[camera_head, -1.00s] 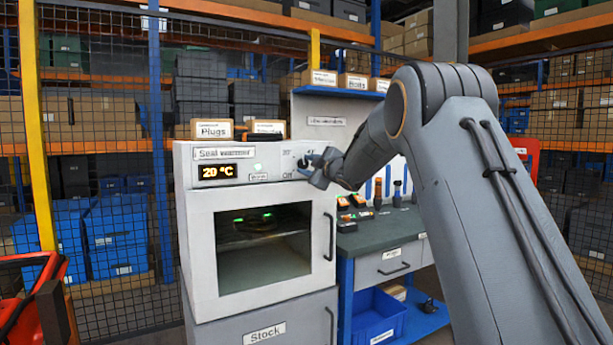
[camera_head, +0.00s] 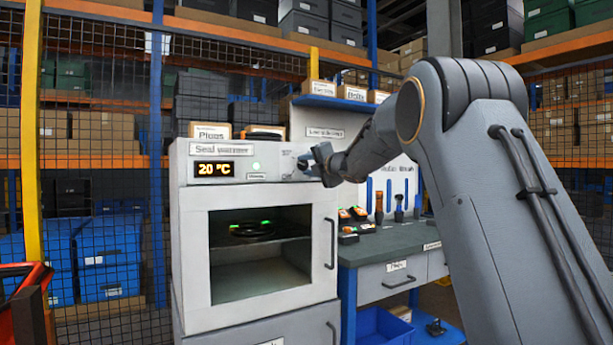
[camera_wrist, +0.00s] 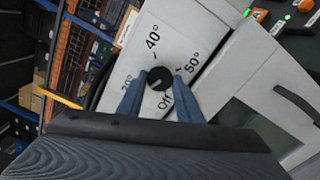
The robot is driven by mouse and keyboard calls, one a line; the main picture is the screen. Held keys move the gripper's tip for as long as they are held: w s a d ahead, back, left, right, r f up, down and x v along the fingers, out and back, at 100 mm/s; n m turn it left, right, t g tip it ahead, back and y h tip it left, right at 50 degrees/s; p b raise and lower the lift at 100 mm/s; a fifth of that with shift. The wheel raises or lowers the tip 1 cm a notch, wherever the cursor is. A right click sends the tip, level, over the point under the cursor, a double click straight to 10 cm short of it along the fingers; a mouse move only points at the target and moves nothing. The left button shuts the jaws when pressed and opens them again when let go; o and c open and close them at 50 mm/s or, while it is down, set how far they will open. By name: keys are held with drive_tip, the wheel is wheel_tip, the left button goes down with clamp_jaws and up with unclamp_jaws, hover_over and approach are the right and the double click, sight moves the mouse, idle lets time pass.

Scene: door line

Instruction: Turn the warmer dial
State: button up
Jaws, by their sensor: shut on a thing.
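The seal warmer (camera_head: 262,200) is a pale cabinet with a windowed door, and its display (camera_head: 214,169) reads 20 °C. Its black round dial (camera_wrist: 159,78) shows in the wrist view, ringed by the marks Off, 20°, 40° and 50°. A light pointer mark shows on the dial's lower left part, but its exact setting is hard to tell. My gripper (camera_wrist: 159,84) is shut on the dial, one blue-grey finger on each side.
The warmer door is shut, with a vertical handle (camera_head: 329,243) at its right. A workbench (camera_head: 385,246) with tools stands right of the warmer. Mesh fencing and blue bins (camera_head: 108,260) are at left. A red object (camera_head: 22,285) sits at the left edge.

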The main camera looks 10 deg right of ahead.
drive_tip(key=n+b, duration=0.6)
drive_tip(key=n, duration=0.1)
drive_tip(key=shift+f, duration=0.25)
drive_tip(key=n+b, duration=0.4)
drive_tip(key=n, duration=0.2)
drive_tip(key=shift+r+b, duration=0.1)
drive_tip(key=shift+b, duration=0.25)
drive_tip(key=shift+n, duration=0.3)
drive_tip(key=o, duration=1)
drive_tip(key=shift+r, duration=0.1)
drive_tip(key=b+v, duration=0.1)
drive_tip(key=v, duration=0.6)
drive_tip(key=shift+s+d, duration=0.1)
drive_tip(key=shift+s, duration=0.25)
